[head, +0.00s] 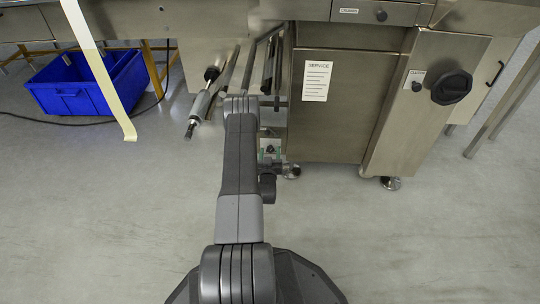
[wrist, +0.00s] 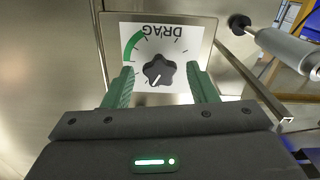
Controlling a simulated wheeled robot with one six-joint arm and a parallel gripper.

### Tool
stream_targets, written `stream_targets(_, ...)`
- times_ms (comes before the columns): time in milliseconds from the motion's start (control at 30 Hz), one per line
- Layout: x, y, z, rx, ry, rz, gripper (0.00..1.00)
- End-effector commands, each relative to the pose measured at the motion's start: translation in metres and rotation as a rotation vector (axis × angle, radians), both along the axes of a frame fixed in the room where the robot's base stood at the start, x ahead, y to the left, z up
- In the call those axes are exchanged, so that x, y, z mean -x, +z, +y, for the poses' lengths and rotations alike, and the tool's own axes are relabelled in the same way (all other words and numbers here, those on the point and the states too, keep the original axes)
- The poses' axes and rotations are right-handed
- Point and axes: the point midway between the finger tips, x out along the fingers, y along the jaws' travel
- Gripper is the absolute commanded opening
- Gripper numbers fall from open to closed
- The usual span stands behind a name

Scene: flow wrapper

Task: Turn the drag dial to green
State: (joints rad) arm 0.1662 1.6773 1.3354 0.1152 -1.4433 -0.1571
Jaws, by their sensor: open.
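The drag dial (wrist: 158,70) is a dark lobed knob on a white plate (wrist: 176,84) marked DRAG, which appears upside down in the wrist view. A green arc (wrist: 132,42) curves along the plate's upper left, with tick marks around the dial. The dial's white pointer line points to the lower left, off the green arc. My gripper (wrist: 160,69) is open, with one green finger on each side of the dial. Gaps show between the fingers and the knob, and I see no contact. In the head view my arm largely hides this spot.
A steel roller (head: 203,103) juts out left of my arm; it also shows in the wrist view (wrist: 290,50). A steel cabinet (head: 335,125) with a service sheet stands to the right, with a black knob (head: 451,87). A blue crate (head: 88,84) lies far left. The near floor is clear.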

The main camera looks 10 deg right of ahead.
Motion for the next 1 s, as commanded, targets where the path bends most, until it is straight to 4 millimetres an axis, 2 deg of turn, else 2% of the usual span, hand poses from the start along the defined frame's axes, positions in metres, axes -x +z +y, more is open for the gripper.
stream_targets(333, -0.004, 0.0002, -0.0011, 0.0, 0.0, 0.001, 0.52)
stream_targets(567, -0.0038, 0.0001, -0.0011, 0.0, 0.0, 0.001, 0.08)
stream_targets(1000, -0.0034, -0.0001, -0.0011, -0.085, 0.0, -0.023, 0.08)
